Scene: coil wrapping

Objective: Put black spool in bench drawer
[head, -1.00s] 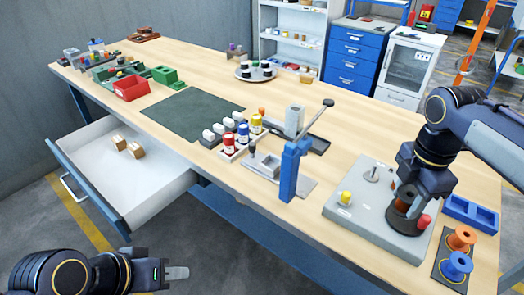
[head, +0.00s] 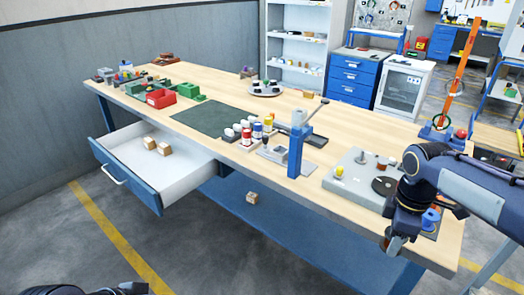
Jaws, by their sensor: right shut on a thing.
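My right gripper (head: 398,236) is past the bench's front right edge, pointing down, shut on a small dark, brownish thing (head: 391,246). This looks like the black spool, but it is small and partly covered by the fingers. The bench drawer (head: 160,172) is pulled open at the left, with a white inside and blue front. Two small wooden blocks (head: 158,146) lie in it; the rest of its floor is clear. The winding fixture (head: 350,190) stands on the bench with a black disc (head: 384,186) on top. Only a dark part of my left arm shows at the bottom left.
A blue spool (head: 430,217) is partly behind my right arm. A blue lever press (head: 296,152) stands at the bench's front edge. A wooden block (head: 252,198) lies low under the bench. The floor in front of the drawer is clear.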

